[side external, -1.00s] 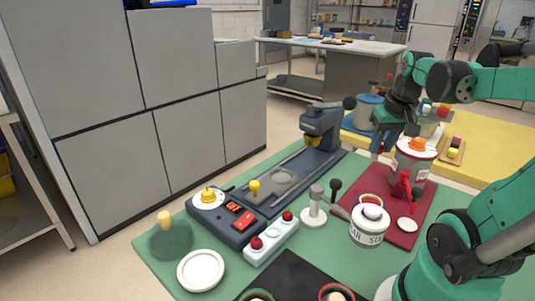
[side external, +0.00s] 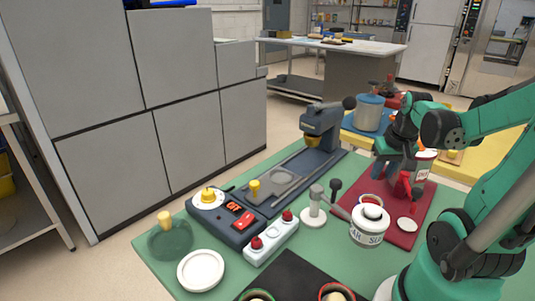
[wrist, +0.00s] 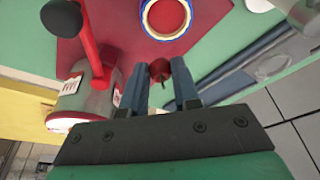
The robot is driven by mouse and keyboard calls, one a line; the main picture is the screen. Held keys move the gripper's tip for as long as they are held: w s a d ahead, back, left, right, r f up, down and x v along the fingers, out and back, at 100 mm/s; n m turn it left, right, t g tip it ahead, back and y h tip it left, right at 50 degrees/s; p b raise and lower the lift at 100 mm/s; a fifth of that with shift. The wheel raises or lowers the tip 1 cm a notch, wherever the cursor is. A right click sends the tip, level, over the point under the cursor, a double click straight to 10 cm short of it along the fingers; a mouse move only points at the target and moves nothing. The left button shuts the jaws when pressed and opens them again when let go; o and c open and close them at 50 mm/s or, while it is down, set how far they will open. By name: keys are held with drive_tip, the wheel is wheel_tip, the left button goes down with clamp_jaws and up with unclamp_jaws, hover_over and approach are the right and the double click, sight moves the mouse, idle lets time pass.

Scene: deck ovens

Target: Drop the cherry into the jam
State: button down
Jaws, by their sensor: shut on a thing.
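In the wrist view my gripper (wrist: 161,88) is shut on a dark red cherry (wrist: 160,69) between its blue-grey fingertips; a short stem shows. The jam (wrist: 167,15) is the red fill of a small round dish with a white, blue and yellow rim, ahead of the fingertips and apart from the cherry. In the side view the dish (side external: 371,199) stands on the red mat (side external: 394,234), partly hidden by the sugar jar. My gripper (side external: 379,174) is above and behind the dish there. The cherry cannot be made out in the side view.
A canister with a red lever (wrist: 78,98) stands close beside my gripper. The white sugar jar (side external: 367,232) is in front of the dish. A small white disc (side external: 407,224) lies on the mat.

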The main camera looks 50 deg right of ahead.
drive_tip(key=c, duration=0.6)
unclamp_jaws()
drive_tip(key=shift+o, duration=0.2)
drive_tip(key=shift+r, duration=0.1)
drive_tip(key=shift+v, duration=2.7)
drive_tip(key=w+a+n+t+y, duration=0.1)
drive_tip(key=w+a+n, duration=0.3)
drive_tip(key=a, duration=0.6)
drive_tip(key=w+a+n+t+y, duration=0.1)
drive_tip(key=w+a+n+t, duration=0.3)
drive_tip(key=w+a, duration=0.3)
drive_tip(key=a+n, duration=0.1)
drive_tip(key=a, duration=0.2)
drive_tip(key=shift+f, duration=0.4)
